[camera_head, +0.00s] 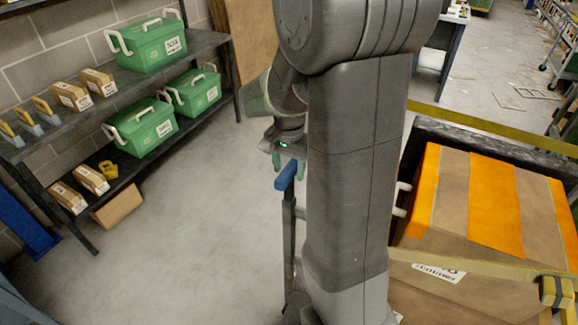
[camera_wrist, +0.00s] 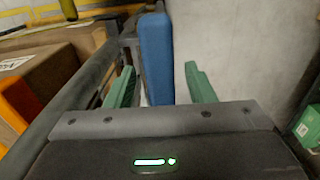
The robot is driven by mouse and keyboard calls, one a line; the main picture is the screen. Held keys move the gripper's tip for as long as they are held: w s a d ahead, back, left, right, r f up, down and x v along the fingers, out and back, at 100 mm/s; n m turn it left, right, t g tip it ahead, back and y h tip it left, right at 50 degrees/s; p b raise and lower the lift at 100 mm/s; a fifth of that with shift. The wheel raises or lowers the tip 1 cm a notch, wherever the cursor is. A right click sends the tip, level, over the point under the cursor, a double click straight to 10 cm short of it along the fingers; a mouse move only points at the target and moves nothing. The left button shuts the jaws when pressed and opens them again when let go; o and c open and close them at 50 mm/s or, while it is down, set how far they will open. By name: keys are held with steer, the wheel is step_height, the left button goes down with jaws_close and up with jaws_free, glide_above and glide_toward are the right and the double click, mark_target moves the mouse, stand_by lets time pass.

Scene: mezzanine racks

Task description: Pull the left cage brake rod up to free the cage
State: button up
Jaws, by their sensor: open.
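The brake rod with its blue grip (camera_head: 286,175) stands upright beside the cage, left of my arm in the head view. In the wrist view the blue grip (camera_wrist: 155,55) shows between the two green fingers. My gripper (camera_head: 288,163) is just above the grip in the head view. It is open, with a finger on either side of the grip in the wrist view (camera_wrist: 160,86), and does not look closed on it. The cage (camera_head: 460,142) is at the right; its left side is partly hidden by my arm. The lower rod is partly hidden.
The cage holds a carton with orange stripes (camera_head: 494,205) under yellow straps (camera_head: 490,128). A rack (camera_head: 190,62) with green boxes (camera_head: 150,45) and small cartons stands at the left. The floor between rack and cage (camera_head: 215,205) is clear. A bench leg (camera_head: 450,60) stands behind.

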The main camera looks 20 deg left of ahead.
steer(key=shift+c, duration=0.2)
jaws_close()
step_height(320, 180, up, 6)
steer(key=p, duration=0.4)
steer(key=shift+w, duration=0.1)
steer(key=shift+w+a, duration=0.1)
steer(key=shift+r, duration=0.1)
steer(key=shift+c, duration=1.4)
jaws_free()
steer(key=o, duration=0.3)
